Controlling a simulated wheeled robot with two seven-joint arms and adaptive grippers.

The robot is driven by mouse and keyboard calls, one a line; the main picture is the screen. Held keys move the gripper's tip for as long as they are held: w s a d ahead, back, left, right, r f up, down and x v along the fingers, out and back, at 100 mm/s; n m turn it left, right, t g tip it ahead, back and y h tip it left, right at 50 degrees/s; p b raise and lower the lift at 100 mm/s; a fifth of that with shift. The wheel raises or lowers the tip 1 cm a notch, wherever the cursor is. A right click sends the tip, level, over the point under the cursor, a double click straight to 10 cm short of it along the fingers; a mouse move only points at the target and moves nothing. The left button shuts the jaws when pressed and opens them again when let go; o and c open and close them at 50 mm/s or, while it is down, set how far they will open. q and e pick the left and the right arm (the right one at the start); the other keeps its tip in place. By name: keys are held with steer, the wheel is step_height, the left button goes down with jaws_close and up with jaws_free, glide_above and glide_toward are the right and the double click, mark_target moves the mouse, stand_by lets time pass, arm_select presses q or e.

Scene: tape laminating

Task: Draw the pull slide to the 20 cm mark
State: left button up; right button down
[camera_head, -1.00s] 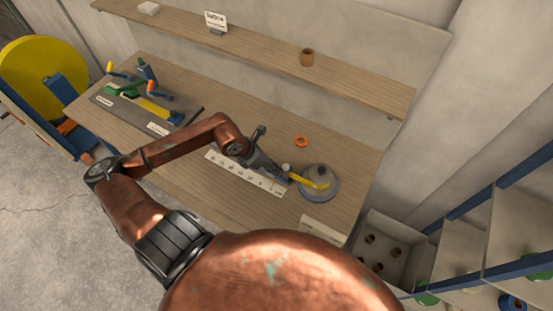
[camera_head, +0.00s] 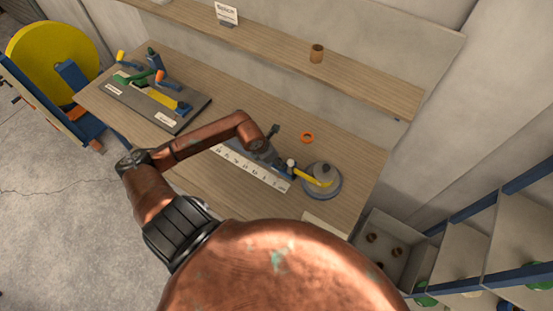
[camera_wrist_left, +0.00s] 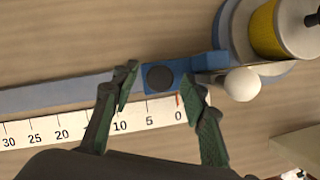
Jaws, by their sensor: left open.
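The pull slide is a blue block with a round black knob (camera_wrist_left: 160,78), near the 0 to 5 stretch of the white ruler (camera_wrist_left: 75,130). A thin red line shows at the ruler's 0. In the left wrist view my left gripper (camera_wrist_left: 165,88) is open, one finger on each side of the block; contact cannot be told. In the head view the ruler (camera_head: 238,166) lies along the bench and my left gripper (camera_head: 281,167) is at its right end, partly hiding the slide. A blue-grey rail (camera_wrist_left: 50,95) runs beside the ruler. My right gripper is not in view.
A grey round dispenser (camera_head: 325,192) with yellow tape stands right of the slide, a white ball (camera_wrist_left: 240,84) beside it. An orange ring (camera_head: 307,137) lies behind. A grey fixture board (camera_head: 165,110) is at the bench's left. A shelf (camera_head: 270,50) runs along the back.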

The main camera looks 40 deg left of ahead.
arm_select(q)
steer(key=shift+c, duration=0.2)
jaws_close()
stand_by(0.4)
